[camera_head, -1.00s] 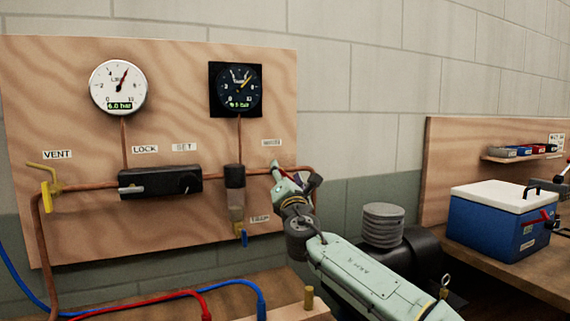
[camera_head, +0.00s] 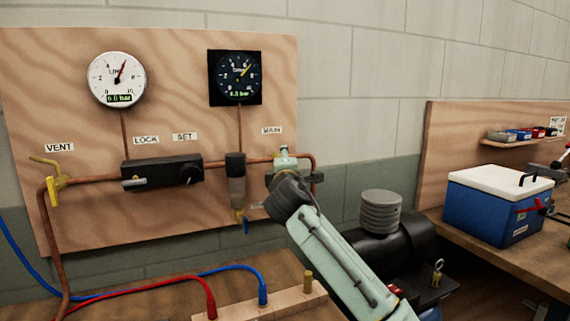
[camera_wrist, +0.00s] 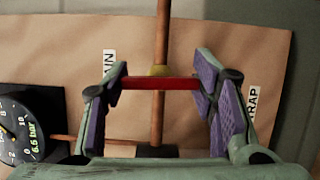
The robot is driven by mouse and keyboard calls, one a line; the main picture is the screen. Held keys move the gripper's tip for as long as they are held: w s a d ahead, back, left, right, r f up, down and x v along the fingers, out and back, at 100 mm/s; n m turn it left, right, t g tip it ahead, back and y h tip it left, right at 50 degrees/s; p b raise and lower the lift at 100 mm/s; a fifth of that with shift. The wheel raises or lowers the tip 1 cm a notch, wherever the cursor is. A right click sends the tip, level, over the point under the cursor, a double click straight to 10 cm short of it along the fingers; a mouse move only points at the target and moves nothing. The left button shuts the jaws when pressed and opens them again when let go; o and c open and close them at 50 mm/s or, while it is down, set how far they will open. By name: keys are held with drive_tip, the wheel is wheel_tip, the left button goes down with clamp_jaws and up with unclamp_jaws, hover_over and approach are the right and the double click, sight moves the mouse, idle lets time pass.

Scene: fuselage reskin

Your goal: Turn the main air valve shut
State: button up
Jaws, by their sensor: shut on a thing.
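The main air valve sits on the copper pipe at the right of the wooden panel, under the MAIN label (camera_head: 271,130). In the wrist view its red lever (camera_wrist: 178,83) lies crosswise to the copper pipe (camera_wrist: 159,120), with a brass-coloured part (camera_wrist: 159,70) behind it. My gripper (camera_wrist: 160,85) has its purple-padded fingers at the two ends of the lever and is shut on it. In the head view my gripper (camera_head: 287,160) is at the pipe's right end, and my wrist hides the lever.
A dark gauge (camera_head: 235,78) and a white gauge (camera_head: 117,80) hang above the pipe. A filter (camera_head: 236,180) stands left of my gripper. The yellow vent valve (camera_head: 54,185) is far left. A black compressor (camera_head: 400,245) and a blue cooler (camera_head: 490,215) are at right.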

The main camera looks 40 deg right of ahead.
drive_tip(key=shift+m, duration=0.4)
drive_tip(key=o, duration=1.2)
drive_tip(key=shift+c, duration=0.2)
drive_tip(key=v, duration=1.2)
drive_tip(key=shift+r, duration=0.1)
